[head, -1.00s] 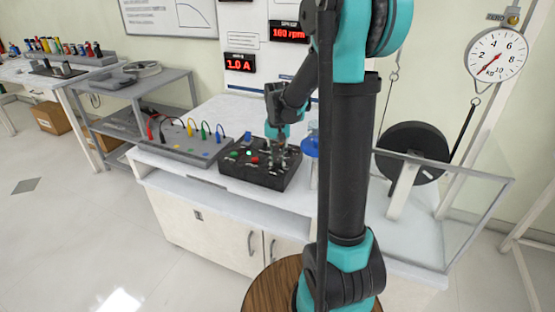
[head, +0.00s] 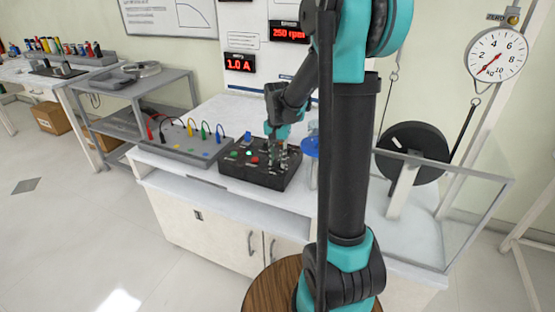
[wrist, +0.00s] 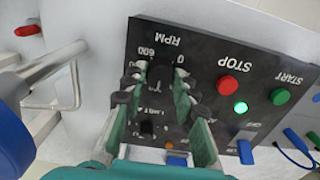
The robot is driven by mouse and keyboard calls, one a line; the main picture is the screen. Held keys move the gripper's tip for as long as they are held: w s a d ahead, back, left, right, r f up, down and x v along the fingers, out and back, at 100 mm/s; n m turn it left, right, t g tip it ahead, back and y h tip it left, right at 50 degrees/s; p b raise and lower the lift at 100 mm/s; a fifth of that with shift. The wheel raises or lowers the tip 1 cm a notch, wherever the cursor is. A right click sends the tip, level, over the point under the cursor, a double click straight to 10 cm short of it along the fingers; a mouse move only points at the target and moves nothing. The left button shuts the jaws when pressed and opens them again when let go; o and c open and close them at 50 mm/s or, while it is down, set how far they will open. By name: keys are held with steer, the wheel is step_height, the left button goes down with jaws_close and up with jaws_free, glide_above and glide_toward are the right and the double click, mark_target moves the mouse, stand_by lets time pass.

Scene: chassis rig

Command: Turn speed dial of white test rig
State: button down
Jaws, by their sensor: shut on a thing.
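The speed dial (wrist: 160,76) is a black knob on the dark control box (head: 252,177), under an RPM scale marked 0 and 600. In the wrist view my gripper (wrist: 156,88) has its two fingers on either side of the knob and is shut on it. In the head view my gripper (head: 278,150) points down onto the right part of the box, and the dial is hidden there. The white test rig (head: 205,190) carries the box on its top. Its red speed display (head: 290,33) reads 250 rpm.
A grey box with coloured leads (head: 185,140) stands left. A clear guard (head: 470,215) and black wheel (head: 413,153) are at right.

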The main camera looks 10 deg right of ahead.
mark_target(278, 161)
steer(key=c, duration=1.2)
jaws_free()
steer(key=shift+r, duration=0.1)
step_height(278, 161, up, 12)
steer(key=shift+f, duration=0.1)
